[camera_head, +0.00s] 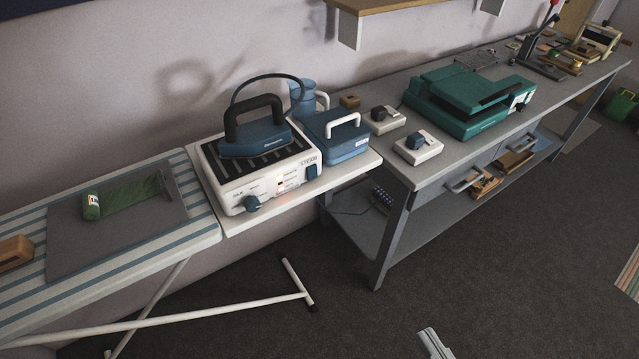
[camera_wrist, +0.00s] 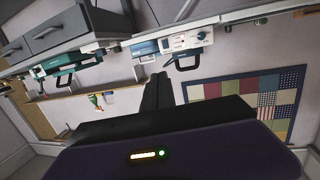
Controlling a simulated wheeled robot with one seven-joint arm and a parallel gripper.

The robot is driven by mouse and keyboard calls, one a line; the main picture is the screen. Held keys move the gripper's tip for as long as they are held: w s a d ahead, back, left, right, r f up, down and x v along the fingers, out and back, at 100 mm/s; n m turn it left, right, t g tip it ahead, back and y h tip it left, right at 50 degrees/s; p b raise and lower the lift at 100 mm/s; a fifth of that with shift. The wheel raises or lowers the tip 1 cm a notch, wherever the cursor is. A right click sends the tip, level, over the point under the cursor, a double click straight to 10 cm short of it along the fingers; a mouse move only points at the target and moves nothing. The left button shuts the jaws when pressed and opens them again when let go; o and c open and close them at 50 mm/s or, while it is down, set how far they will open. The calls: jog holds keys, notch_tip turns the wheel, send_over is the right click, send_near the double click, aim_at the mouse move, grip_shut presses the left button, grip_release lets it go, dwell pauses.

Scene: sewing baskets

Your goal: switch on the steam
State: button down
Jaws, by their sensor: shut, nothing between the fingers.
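The white steam station (camera_head: 235,192) stands on the shelf at the right end of the striped ironing board. A blue iron with a black handle (camera_head: 255,138) rests on its ribbed top. Its front has a dark blue dial (camera_head: 252,205), small indicator marks with a reddish glow, and a blue switch (camera_head: 313,171) under the word STEAM. I cannot tell the switch's position. The station (camera_wrist: 192,39) appears upside down and far off in the wrist view. My gripper (camera_wrist: 158,78) is shut and empty there, apart from the station.
A blue tank with a white handle (camera_head: 340,138) stands close right of the station. A grey bench (camera_head: 390,176) with a green machine (camera_head: 470,101) extends right. A green roll (camera_head: 92,206) lies on the board's grey mat (camera_head: 110,240). The dark floor in front has open room.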

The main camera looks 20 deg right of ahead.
jog(key=w+d+f+n+t+b, duration=0.1)
jog(key=w+d+n, duration=0.25)
jog(key=w, duration=0.65)
jog(key=w+d+n+b, duration=0.15)
jog(key=w+n, duration=0.25)
jog(key=w, duration=0.6)
jog(key=w+a+f+n+g+y, duration=0.1)
jog(key=w+a+f+n+y, duration=0.2)
jog(key=n, duration=1)
jog(key=shift+w+a, duration=0.15)
jog(key=shift+w, duration=1.05)
jog(key=shift+p, duration=0.3)
jog(key=p, duration=0.4)
send_near(314, 178)
jog(key=w, duration=0.3)
jog(key=w+a, duration=0.1)
jog(key=w, duration=0.1)
jog(key=shift+w+f, duration=0.1)
jog(key=shift+w, duration=0.05)
jog(key=shift+w+a+f, duration=0.15)
jog(key=shift+w+f, duration=0.05)
jog(key=shift+w, duration=0.5)
